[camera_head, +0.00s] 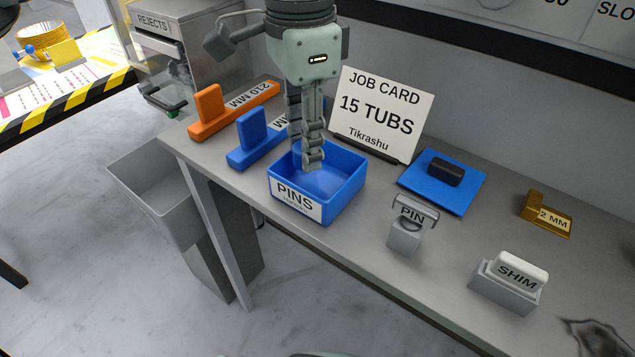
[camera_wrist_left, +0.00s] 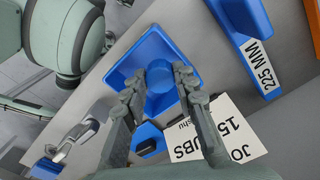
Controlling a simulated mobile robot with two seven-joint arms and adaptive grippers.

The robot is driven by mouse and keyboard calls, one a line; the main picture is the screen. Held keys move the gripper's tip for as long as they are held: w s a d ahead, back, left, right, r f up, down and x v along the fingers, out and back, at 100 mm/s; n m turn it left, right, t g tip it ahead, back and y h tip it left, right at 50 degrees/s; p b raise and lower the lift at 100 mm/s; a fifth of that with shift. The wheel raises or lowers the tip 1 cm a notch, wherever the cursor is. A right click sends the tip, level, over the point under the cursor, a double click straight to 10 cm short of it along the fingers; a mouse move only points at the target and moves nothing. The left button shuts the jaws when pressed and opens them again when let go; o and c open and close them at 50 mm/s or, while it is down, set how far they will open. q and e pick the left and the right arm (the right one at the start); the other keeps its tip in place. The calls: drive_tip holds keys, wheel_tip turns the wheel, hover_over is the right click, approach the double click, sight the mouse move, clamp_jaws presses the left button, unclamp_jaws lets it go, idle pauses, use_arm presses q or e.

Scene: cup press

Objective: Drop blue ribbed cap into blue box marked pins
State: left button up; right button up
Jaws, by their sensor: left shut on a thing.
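The blue box marked PINS (camera_head: 296,201) stands open on the grey bench. My left gripper (camera_head: 313,162) points down into the box's opening, its fingertips at about rim height or below. In the left wrist view, the gripper (camera_wrist_left: 160,84) is shut on a round blue cap (camera_wrist_left: 159,74), seen against the inside of the blue box (camera_wrist_left: 122,68). The cap's ribs are not clear there. In the head view the cap is hidden by the fingers or blends with the blue box. My right gripper is not in view.
A job card (camera_head: 381,113) stands behind the box. Blue (camera_head: 252,138) and orange (camera_head: 212,112) blocks lie to its left. A PIN holder (camera_head: 404,237), SHIM holder (camera_head: 505,287), blue mat (camera_head: 455,202) and brass block (camera_head: 545,213) are to the right. A grey bin stands below left.

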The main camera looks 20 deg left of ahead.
use_arm(q)
drive_tip(key=o, duration=0.9)
drive_tip(key=shift+c, duration=0.2)
wheel_tip(320, 180, up, 12)
idle(0.5)
